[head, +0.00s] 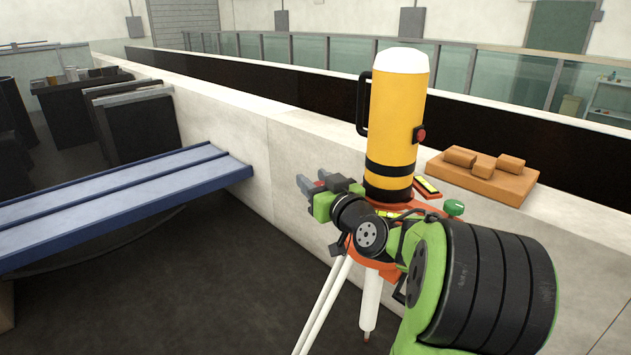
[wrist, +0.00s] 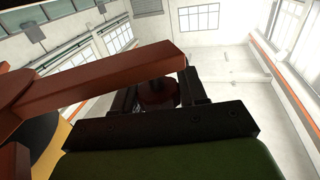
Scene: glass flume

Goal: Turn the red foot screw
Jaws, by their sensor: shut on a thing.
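A yellow cylindrical instrument (head: 393,120) with a white cap and black bands stands upright on an orange base on a tripod (head: 370,295) with white legs. My gripper (head: 318,183) is left of the base in the head view, fingers pointing left and up. In the wrist view my gripper (wrist: 160,94) is shut on the red foot screw (wrist: 158,90), which sits between the fingers. A reddish arm of the base (wrist: 100,78) runs just above it. A green knob (head: 454,207) is on the right side.
A pale wall (head: 260,140) runs behind the tripod. An orange case with small blocks (head: 520,185) lies on its top at the right. A blue beam (head: 100,205) extends at the left, with dark cabinets (head: 140,130) behind. The dark floor at lower left is clear.

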